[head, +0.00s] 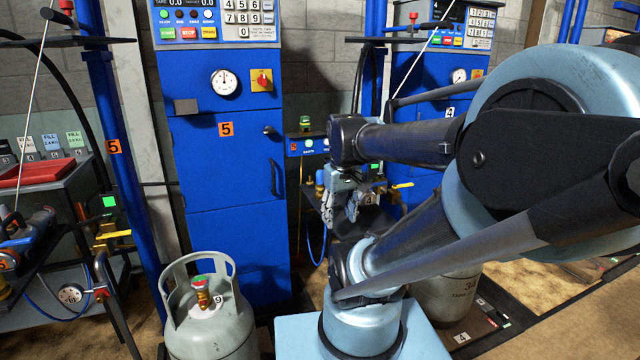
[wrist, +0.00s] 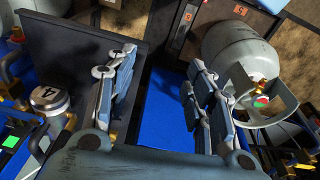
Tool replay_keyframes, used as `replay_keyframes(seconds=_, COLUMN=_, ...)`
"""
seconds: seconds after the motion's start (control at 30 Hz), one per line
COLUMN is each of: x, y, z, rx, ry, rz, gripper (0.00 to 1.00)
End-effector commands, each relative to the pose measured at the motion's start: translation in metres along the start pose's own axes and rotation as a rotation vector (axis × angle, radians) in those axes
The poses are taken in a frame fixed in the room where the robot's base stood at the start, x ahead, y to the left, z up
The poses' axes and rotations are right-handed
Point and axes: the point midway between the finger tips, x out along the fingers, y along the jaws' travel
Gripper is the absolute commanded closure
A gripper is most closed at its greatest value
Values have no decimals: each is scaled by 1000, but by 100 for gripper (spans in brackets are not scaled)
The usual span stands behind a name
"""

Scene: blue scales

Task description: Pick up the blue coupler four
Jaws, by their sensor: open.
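I cannot clearly make out a blue coupler marked four. Small blue and brass fittings (head: 320,184) show beside my gripper (head: 350,200) in the head view, partly hidden by it and my arm. A small label 4 is close to the gripper there. In the wrist view, my gripper (wrist: 162,65) is open, with its two padded fingers wide apart and nothing held between them. A flat blue surface lies behind the gap. A round pale-topped part marked 4 (wrist: 48,97) is left of the fingers, with brass pieces and hoses around it.
A blue cabinet marked 5 (head: 230,170) stands left of the arm. A grey cylinder (head: 210,320) marked 9 stands in front of it. A shelf with a red tray (head: 38,173) is far left.

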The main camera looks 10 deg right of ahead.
Motion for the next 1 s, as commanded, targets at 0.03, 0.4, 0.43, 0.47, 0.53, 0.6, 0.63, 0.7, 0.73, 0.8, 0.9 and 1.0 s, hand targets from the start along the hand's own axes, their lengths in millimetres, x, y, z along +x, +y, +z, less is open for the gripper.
replay_keyframes(seconds=0.03, x=-7, y=3, z=-10, rx=-27, ry=-4, rz=-1, gripper=52)
replay_keyframes(seconds=0.4, x=-47, y=20, z=-75, rx=-245, ry=-36, rz=-15, gripper=52)
replay_keyframes(seconds=0.43, x=-50, y=22, z=-81, rx=-262, ry=-38, rz=-16, gripper=52)
replay_keyframes(seconds=0.47, x=-53, y=23, z=-86, rx=-280, ry=-40, rz=-17, gripper=52)
replay_keyframes(seconds=0.53, x=-59, y=26, z=-99, rx=-320, ry=-47, rz=-21, gripper=52)
replay_keyframes(seconds=0.6, x=-64, y=30, z=-112, rx=-362, ry=-52, rz=-25, gripper=52)
replay_keyframes(seconds=0.63, x=-66, y=31, z=-118, rx=-379, ry=-55, rz=-27, gripper=52)
replay_keyframes(seconds=0.7, x=-71, y=35, z=-131, rx=-421, ry=-59, rz=-31, gripper=52)
replay_keyframes(seconds=0.73, x=-73, y=36, z=-137, rx=-438, ry=-62, rz=-32, gripper=52)
replay_keyframes(seconds=0.8, x=-77, y=40, z=-150, rx=-479, ry=-67, rz=-37, gripper=52)
replay_keyframes(seconds=0.9, x=-83, y=45, z=-170, rx=-538, ry=-74, rz=-44, gripper=52)
replay_keyframes(seconds=1.0, x=-87, y=50, z=-189, rx=-597, ry=-81, rz=-51, gripper=52)
